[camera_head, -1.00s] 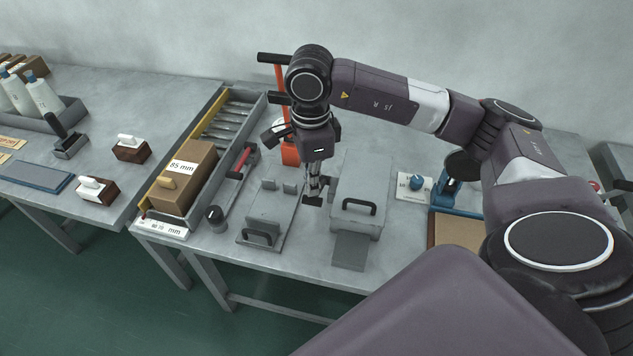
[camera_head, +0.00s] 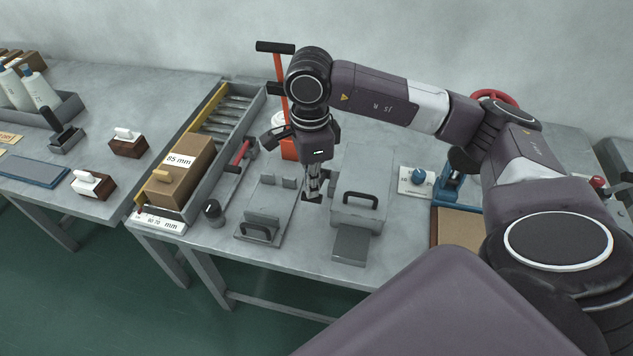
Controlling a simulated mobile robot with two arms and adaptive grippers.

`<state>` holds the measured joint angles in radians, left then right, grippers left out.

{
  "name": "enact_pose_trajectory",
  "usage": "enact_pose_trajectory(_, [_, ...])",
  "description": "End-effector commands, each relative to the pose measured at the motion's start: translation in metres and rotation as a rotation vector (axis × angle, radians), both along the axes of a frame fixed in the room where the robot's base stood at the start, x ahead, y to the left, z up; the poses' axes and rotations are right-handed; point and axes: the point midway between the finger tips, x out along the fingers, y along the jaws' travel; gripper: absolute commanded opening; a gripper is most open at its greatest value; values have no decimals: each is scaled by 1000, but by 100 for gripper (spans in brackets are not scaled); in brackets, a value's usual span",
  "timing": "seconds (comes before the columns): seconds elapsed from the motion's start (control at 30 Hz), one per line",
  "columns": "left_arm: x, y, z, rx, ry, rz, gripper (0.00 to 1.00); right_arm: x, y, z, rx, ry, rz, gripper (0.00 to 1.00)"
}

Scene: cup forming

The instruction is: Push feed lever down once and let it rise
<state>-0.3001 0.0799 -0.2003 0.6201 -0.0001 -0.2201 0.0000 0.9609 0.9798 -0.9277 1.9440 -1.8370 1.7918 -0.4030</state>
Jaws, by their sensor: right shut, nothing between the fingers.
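My right gripper (camera_head: 314,188) is shut and empty, pointing down between two grey fixtures on the bench. A small dark patch shows at its fingertips; I cannot tell whether it is part of the fingers or a thing they touch. An orange upright lever (camera_head: 281,70) with a black crossbar handle stands behind my wrist, its lower part partly hidden by it. No part is marked as the feed lever, so I cannot tell for sure that this is it. The left grey fixture (camera_head: 267,218) and the right grey block (camera_head: 360,215) each have a black handle. My left gripper is not in view.
A grey tray (camera_head: 216,92) with metal rods and an 85 mm box (camera_head: 180,170) lies to the left, with a red-handled tool (camera_head: 240,153) beside it. A black knob (camera_head: 213,212) stands in front. A blue dial (camera_head: 418,176) and blue press (camera_head: 448,188) stand right.

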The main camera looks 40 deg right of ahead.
Motion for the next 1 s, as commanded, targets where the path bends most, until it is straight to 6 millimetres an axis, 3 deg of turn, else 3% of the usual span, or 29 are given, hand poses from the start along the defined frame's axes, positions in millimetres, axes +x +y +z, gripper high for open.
enact_pose_trajectory(1.0, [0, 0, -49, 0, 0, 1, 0, -4, 4, -54, -2, 1, 0, 0])
